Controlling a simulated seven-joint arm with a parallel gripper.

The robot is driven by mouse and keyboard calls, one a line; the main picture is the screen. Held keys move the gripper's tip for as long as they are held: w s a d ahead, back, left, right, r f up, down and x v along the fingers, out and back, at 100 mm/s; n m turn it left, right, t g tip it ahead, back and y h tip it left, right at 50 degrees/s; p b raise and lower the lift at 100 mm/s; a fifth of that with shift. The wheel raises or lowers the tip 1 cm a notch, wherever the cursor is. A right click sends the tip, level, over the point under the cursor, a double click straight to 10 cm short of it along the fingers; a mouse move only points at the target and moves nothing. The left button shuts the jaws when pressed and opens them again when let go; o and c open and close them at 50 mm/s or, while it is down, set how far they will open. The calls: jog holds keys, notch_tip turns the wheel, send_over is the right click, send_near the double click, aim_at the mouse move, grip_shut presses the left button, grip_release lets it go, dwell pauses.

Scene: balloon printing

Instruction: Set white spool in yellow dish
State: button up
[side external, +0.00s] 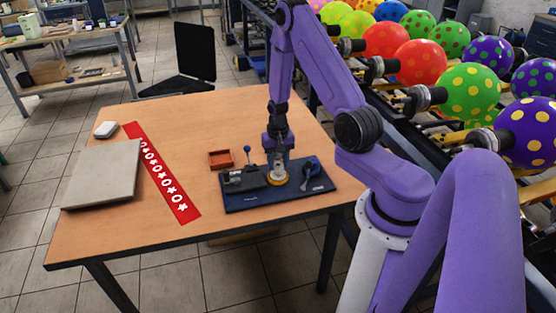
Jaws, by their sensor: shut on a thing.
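My gripper (278,158) points straight down over a dark blue board (292,197) on the wooden table. It is shut on the white spool (279,170), a small pale piece that shows below the fingers. The yellow dish (275,182) shows as a small yellow ring on the board, directly under the gripper. The spool is at or just above the dish. At this size I cannot tell whether it touches the dish floor, and the fingers hide part of both.
A dark block (243,180) with a blue-knobbed lever stands left of the dish, and a blue tool (311,167) stands right. The front left tabletop is clear.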

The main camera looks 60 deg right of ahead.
jog(key=shift+f, duration=0.4)
dwell(0.6)
jog(key=o, duration=1)
notch_tip(320, 180, up, 17)
jog(key=s+a+r+n, duration=0.25)
jog(key=a+n, duration=0.35)
jog(key=a, duration=0.3)
jog(key=s+a+r+n, duration=0.25)
jog(key=a+n, duration=0.25)
jog(key=a, duration=0.5)
jog(key=s+a+r+n, duration=0.1)
jog(key=s+a+n, duration=0.1)
jog(key=s, duration=0.3)
jog(key=s+a+r+n, duration=0.1)
jog(key=s+n, duration=0.4)
jog(key=s, duration=0.1)
jog(key=s+a+r+n, duration=0.1)
jog(key=s+a+n, duration=0.1)
jog(key=s, duration=0.4)
jog(key=shift+s+a+n, duration=0.1)
jog(key=shift+a+n, duration=0.25)
jog(key=shift+n, duration=0.45)
